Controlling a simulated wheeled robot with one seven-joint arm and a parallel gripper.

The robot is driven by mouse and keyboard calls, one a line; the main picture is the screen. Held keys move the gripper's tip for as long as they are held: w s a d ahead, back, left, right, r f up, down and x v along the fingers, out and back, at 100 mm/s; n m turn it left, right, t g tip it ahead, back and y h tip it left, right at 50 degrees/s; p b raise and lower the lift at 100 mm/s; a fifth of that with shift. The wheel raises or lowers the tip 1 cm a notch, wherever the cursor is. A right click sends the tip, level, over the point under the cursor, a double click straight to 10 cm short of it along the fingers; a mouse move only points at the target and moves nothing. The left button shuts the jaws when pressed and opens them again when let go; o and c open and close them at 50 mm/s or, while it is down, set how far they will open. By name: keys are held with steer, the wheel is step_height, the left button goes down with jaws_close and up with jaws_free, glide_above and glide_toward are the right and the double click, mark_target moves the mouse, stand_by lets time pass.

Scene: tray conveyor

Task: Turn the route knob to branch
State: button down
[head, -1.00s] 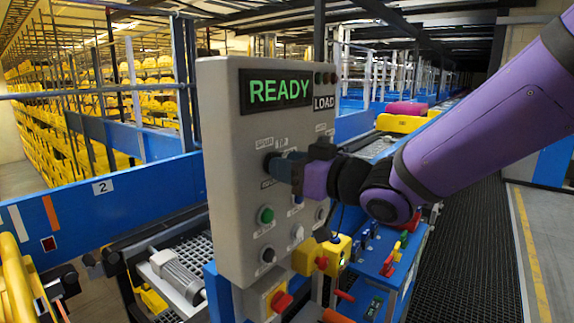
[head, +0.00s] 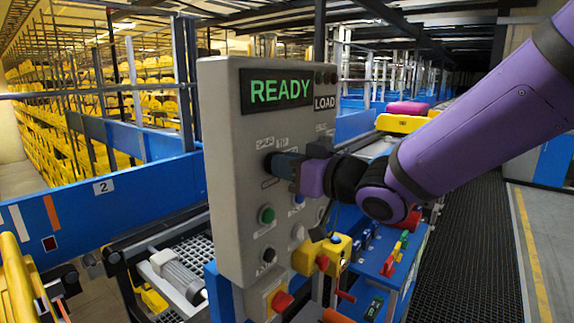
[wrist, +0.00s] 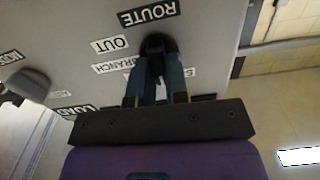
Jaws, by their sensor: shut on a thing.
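The route knob (head: 269,163) is a dark round knob on the upper left of the grey control panel (head: 225,105). My gripper (head: 280,165) reaches it from the right, with its blue fingers closed on it. In the wrist view, which shows the panel upside down, the black knob (wrist: 158,44) sits between the fingertips (wrist: 159,66). Another label is partly hidden behind the fingers. The knob's pointing direction is covered.
The panel's display (head: 280,91) reads READY, with a LOAD label beside it. A green button (head: 266,215) and several other controls lie below the knob. A yellow box (head: 328,252) and a red knob (head: 282,301) stand near the panel's lower right.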

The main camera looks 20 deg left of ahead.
steer(key=shift+w+f+m, duration=0.1)
steer(key=shift+m, duration=3.65)
steer(key=shift+w+m, duration=0.1)
steer(key=shift+m, duration=3.65)
steer(key=shift+d+m, duration=0.1)
steer(key=shift+m, duration=0.2)
steer(key=c, duration=1.1)
jaws_free()
